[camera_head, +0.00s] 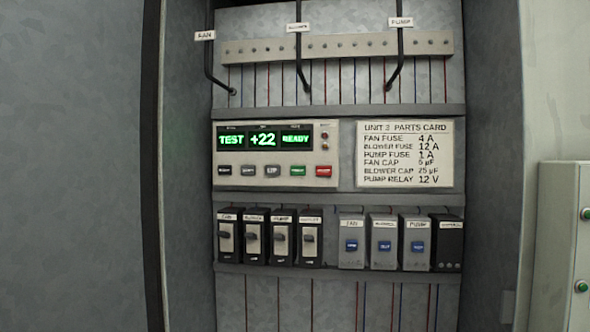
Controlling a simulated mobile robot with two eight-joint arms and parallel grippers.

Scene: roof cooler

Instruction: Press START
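The control panel (228,190) is a pale unit mounted in the open cabinet, left of centre. Its display (263,139) reads "TEST", "+22" and "READY" in green. Below the display is a row of buttons: a black button (225,170), two grey buttons (248,171) (272,171), a green button (298,171) and a red button (324,171). The lettering on the buttons is too small to read, so I cannot tell which is marked START. Neither of my grippers shows in the head view.
A parts card (405,155) hangs right of the panel. Below are black switch modules (255,236) and grey modules (385,241) with blue buttons. Cables labelled FAN (205,35) and PUMP (401,22) hang above. A pale box (560,250) stands at right. The space before the panel looks clear.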

